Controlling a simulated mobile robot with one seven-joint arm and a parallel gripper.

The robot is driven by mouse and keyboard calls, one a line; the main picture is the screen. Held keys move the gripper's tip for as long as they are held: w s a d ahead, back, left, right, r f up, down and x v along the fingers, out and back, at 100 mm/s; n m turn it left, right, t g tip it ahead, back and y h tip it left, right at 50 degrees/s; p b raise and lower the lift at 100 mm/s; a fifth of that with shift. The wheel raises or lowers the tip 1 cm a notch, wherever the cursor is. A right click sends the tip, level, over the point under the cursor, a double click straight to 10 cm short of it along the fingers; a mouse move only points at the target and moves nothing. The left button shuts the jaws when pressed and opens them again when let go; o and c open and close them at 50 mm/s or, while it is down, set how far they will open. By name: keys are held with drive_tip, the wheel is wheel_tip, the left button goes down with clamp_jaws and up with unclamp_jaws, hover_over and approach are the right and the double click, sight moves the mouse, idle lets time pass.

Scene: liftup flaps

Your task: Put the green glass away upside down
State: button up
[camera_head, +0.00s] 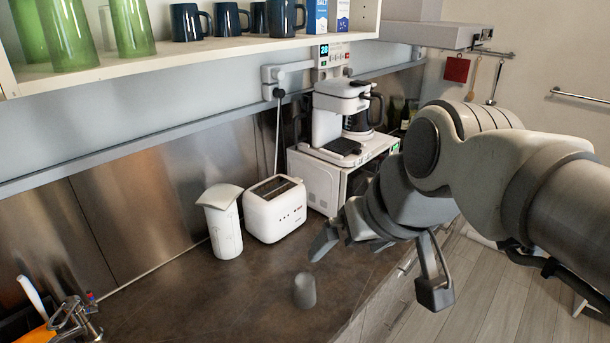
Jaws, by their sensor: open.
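A small grey, cup-like cylinder (305,291) stands on the dark countertop near its front edge. It looks grey rather than green, and I cannot tell which way up it is. My gripper (379,267) is open and empty, its fingers spread wide. It is above and to the right of the grey cylinder, apart from it. Green glasses stand on the white shelf (190,61) at upper left, including one in front (68,38) and another beside it (133,28). They widen toward the bottom; their tops are cut off by the frame.
Dark blue mugs (186,22) and salt boxes (318,16) share the shelf. A white canister (222,222), a toaster (275,208) and a coffee maker (343,110) on a microwave (318,180) line the back. A sink tap (75,318) is at lower left. Counter around the cylinder is clear.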

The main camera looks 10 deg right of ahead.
drive_tip(key=s+d+f+m+h, duration=0.1)
drive_tip(key=s+d+f, duration=0.2)
drive_tip(key=s+f, duration=0.1)
drive_tip(key=shift+f+g+h, duration=0.3)
drive_tip(key=shift+f, duration=0.25)
drive_tip(key=shift+s, duration=0.1)
